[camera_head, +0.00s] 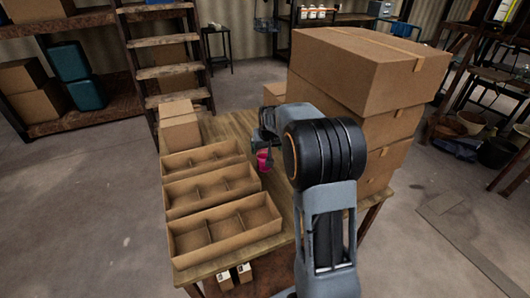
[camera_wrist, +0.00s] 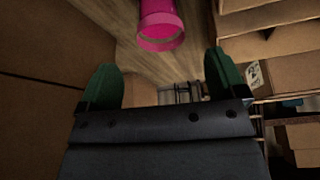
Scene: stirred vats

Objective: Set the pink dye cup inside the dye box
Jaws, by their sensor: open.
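The pink dye cup (camera_head: 263,160) is on or just above the wooden table, right of the divided cardboard boxes. In the wrist view the cup (camera_wrist: 161,28) is at the top centre, cut off by the frame, with a round rim showing. My gripper (camera_wrist: 162,76) is open, its two green fingers apart with nothing between them. The cup appears beyond the fingertips. In the head view my arm hides most of the gripper. Three open boxes with dividers, a far one (camera_head: 162,163), a middle one (camera_head: 170,193) and a near one (camera_head: 178,243), look empty; I cannot tell which is the dye box.
Large stacked cartons (camera_head: 365,75) stand on the table's right side, close to my arm. Small closed cartons (camera_head: 180,133) stand behind the divided boxes. A narrow strip of bare table (camera_head: 240,125) lies between boxes and cartons. Wooden steps (camera_head: 165,72) stand behind.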

